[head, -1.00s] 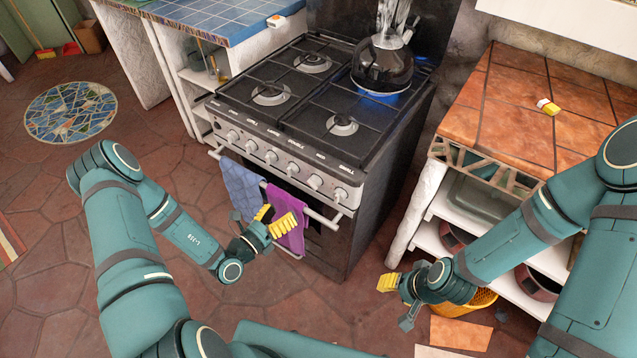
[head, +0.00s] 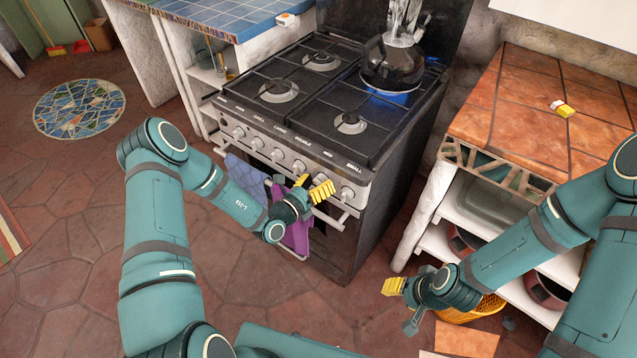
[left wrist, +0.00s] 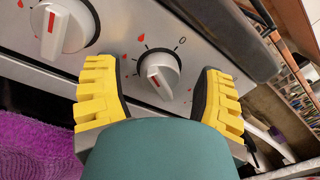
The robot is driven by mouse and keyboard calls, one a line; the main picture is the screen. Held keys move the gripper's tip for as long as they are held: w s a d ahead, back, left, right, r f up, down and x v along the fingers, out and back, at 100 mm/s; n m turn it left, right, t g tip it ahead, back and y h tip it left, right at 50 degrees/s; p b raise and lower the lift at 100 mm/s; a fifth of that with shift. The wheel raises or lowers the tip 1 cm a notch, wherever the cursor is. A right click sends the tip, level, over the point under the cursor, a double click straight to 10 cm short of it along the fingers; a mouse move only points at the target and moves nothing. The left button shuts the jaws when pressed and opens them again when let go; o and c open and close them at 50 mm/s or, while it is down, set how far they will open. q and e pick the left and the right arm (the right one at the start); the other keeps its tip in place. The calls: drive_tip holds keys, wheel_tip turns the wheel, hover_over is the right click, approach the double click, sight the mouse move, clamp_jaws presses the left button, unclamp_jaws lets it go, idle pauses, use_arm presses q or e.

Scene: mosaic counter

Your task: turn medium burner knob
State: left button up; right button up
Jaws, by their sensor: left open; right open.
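A row of silver knobs runs along the stove's front panel. In the left wrist view, one knob (left wrist: 158,72) with a red mark sits just beyond and between my left fingers. It looks to be the second from the right, under the "MED" label (head: 327,153). A neighbouring knob (left wrist: 62,28) shows to its left. My left gripper (head: 311,185) is open close to the panel, its yellow fingers on either side of that knob. Whether they touch it is unclear. My right gripper (head: 405,288) is open and empty, low, right of the stove.
A kettle (head: 392,64) stands on the back right burner, with blue glow beneath. A blue towel (head: 245,178) and a purple towel (head: 297,235) hang on the oven handle (head: 335,222). A tiled counter (head: 525,90) with shelves stands right. Floor in front is open.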

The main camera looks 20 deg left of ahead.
use_arm(q)
clamp_jaws()
drive_tip(key=shift+r+m+p, duration=0.15)
drive_tip(key=shift+m+p, duration=1.2)
drive_tip(key=shift+m, duration=0.15)
drive_tip(key=m+p, duration=0.2)
drive_tip(key=m, duration=0.1)
drive_tip(key=m+p, duration=0.1)
drive_tip(key=m, duration=0.1)
drive_tip(key=shift+m+y+p, duration=0.3)
drive_tip(key=shift+m+p, duration=0.05)
drive_tip(key=shift+m, duration=0.05)
drive_tip(key=shift+m+p, duration=0.65)
drive_tip(key=shift+m, duration=0.75)
